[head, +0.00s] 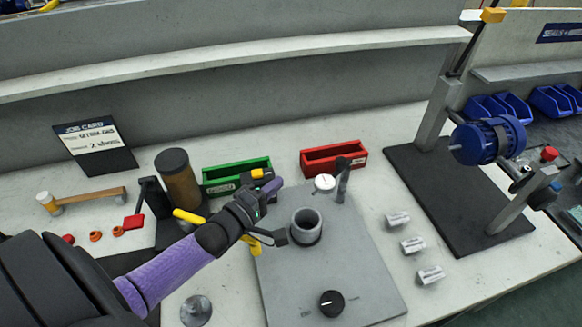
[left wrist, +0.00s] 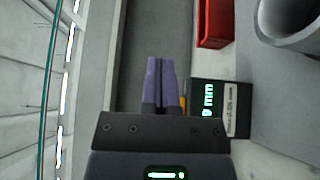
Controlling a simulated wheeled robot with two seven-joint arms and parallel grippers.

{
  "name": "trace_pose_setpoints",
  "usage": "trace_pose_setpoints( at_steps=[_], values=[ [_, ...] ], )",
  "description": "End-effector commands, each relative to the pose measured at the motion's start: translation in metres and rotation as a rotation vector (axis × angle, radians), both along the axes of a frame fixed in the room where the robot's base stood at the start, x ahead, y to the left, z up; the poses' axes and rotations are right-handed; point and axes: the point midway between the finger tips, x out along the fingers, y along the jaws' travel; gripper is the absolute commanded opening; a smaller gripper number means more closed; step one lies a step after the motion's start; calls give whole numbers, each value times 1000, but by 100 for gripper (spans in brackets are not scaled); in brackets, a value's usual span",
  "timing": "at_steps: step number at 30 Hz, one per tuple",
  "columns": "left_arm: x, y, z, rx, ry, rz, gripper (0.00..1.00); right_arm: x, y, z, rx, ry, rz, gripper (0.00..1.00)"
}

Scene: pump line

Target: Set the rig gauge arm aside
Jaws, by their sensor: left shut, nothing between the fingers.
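My left gripper (head: 271,187) has purple fingers and reaches in over the bench from the left, between the green bin and the grey rig plate (head: 335,262). Its fingers (left wrist: 160,82) are together and empty in the left wrist view. A dark post (head: 343,178) leans at the plate's back edge beside a white dial (head: 325,183); I cannot tell whether this is the gauge arm. A grey hollow cylinder (head: 306,226) stands upright on the plate. A black box with a lit display reading "9 mm" (left wrist: 208,102) shows just right of the fingers. My right gripper is out of view.
A green bin (head: 205,190) and a red bin (head: 305,172) stand at the back. White labelled blocks (head: 412,245) and a blue motor on a stand (head: 488,140) are right.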

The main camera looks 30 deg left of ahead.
Motion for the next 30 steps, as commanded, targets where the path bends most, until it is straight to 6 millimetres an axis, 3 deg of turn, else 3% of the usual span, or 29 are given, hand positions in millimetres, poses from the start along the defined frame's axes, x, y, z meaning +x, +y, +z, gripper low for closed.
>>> trace_pose_setpoints(
  at_steps=[12, 19, 30],
  values=[
    [85, -15, -2, -1, -1, -1, 0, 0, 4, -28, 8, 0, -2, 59],
    [68, -43, 1, -2, 0, -1, 0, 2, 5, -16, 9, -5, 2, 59],
    [65, -47, 0, 1, 1, 0, 0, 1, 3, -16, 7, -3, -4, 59]
  ],
)
